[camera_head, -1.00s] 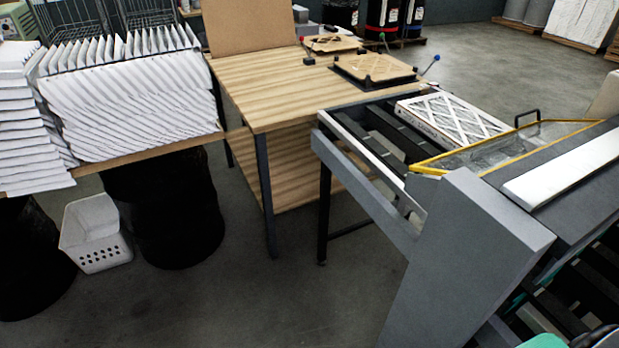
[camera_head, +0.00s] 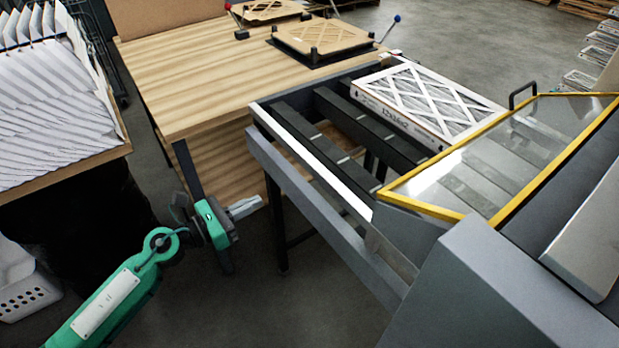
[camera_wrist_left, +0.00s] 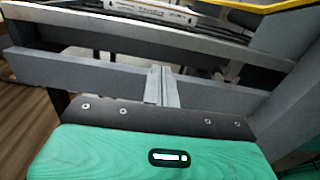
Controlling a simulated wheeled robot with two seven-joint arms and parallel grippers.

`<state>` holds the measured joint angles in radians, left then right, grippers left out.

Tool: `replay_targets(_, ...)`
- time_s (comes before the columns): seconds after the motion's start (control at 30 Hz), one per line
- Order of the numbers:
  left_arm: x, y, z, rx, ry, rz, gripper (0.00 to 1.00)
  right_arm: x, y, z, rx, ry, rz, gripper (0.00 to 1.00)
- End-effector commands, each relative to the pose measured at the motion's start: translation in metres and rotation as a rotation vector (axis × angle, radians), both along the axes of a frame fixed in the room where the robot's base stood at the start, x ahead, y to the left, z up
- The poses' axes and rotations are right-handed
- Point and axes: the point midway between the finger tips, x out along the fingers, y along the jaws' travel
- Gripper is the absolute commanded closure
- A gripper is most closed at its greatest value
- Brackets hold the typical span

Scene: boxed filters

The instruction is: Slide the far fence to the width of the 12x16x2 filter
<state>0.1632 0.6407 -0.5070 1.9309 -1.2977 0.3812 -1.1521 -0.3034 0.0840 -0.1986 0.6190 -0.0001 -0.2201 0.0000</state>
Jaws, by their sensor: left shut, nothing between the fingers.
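The boxed filter (camera_head: 425,100), white with a lattice top and printed side, lies flat on the dark slats (camera_head: 345,122) of the grey machine, toward its far side. Its printed edge (camera_wrist_left: 150,8) also shows at the top of the left wrist view. I cannot clearly make out the far fence; the filter may hide part of it. A white-topped rail (camera_head: 310,160) runs along the machine's near side. My left gripper (camera_head: 246,207) is shut and empty, left of and outside the near side. In the left wrist view its fingers (camera_wrist_left: 162,87) point toward the grey side beam (camera_wrist_left: 100,75).
A yellow-framed clear guard (camera_head: 490,160) covers the machine's right part. A wooden table (camera_head: 210,85) with a cardboard-faced filter (camera_head: 322,33) stands behind. A shelf of white pleated media (camera_head: 50,110) is at left. Open floor lies below my left gripper.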

Motion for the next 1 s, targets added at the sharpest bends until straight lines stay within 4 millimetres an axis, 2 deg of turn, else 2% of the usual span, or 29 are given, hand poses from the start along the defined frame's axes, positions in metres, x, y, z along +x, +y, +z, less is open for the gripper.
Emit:
replay_targets(0.17,0.005,-0.014,0.007,0.014,-0.023,-0.011,1.0,-0.005,0.002,0.008,0.003,0.007,-0.001,0.38)
replay_targets(0.4,0.03,-0.051,0.008,0.01,-0.02,-0.009,1.0,0.002,0.011,0.028,0.012,-0.003,-0.001,0.38)
replay_targets(0.7,0.06,-0.095,0.007,0.009,-0.017,-0.008,1.0,0.004,0.007,0.045,0.008,-0.005,0.0,0.38)
replay_targets(1.0,0.074,-0.116,0.004,0.012,-0.018,-0.008,1.0,0.004,0.002,0.053,0.002,-0.006,0.001,0.38)
